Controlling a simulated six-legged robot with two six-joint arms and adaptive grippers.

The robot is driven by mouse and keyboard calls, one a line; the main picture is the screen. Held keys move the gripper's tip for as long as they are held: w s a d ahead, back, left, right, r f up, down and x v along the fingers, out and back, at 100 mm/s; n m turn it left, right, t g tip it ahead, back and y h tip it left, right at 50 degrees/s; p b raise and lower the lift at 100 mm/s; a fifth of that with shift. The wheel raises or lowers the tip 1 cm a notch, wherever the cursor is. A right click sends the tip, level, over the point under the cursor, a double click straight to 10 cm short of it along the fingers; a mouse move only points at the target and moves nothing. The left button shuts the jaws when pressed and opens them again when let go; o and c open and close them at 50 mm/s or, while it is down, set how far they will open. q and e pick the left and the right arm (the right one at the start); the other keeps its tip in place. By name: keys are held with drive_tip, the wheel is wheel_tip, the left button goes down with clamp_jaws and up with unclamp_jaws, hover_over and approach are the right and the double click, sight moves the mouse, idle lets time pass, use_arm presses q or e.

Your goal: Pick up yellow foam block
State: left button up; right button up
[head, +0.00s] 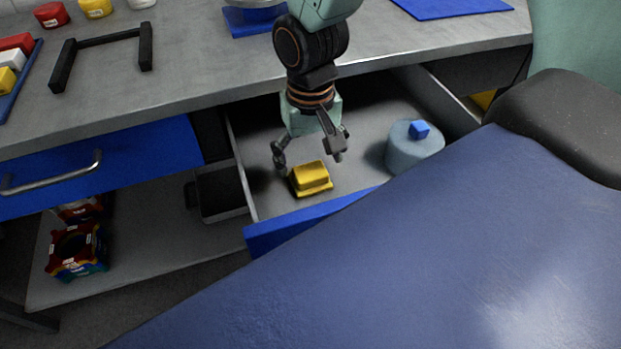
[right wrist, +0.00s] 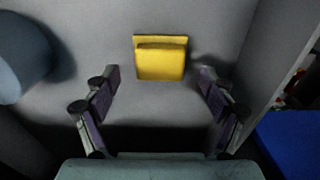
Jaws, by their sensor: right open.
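The yellow foam block (head: 311,177) lies on the floor of an open drawer (head: 262,146), close to its blue front. My right gripper (head: 310,155) reaches down into the drawer and is open, with its fingers spread just above and behind the block. In the right wrist view the block (right wrist: 161,58) lies ahead of the open fingers of the gripper (right wrist: 160,80), roughly centred between them. The fingers do not touch it, and nothing is held. My left gripper is not in view.
A round grey-blue container (head: 413,150) with a small blue cube (head: 419,129) on top stands in the drawer, right of the gripper. The drawer walls bound the space. A grey worktop (head: 200,75) lies behind, with a black handle-shaped frame (head: 103,44) on it.

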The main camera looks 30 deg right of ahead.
sight(310, 171)
wheel_tip(310, 171, down, 2)
drive_tip(key=shift+f+b, duration=0.1)
drive_tip(key=shift+b, duration=0.25)
drive_tip(key=shift+c, duration=0.3)
drive_tip(key=c, duration=1.2)
wheel_tip(310, 171, up, 10)
drive_tip(key=p, duration=0.5)
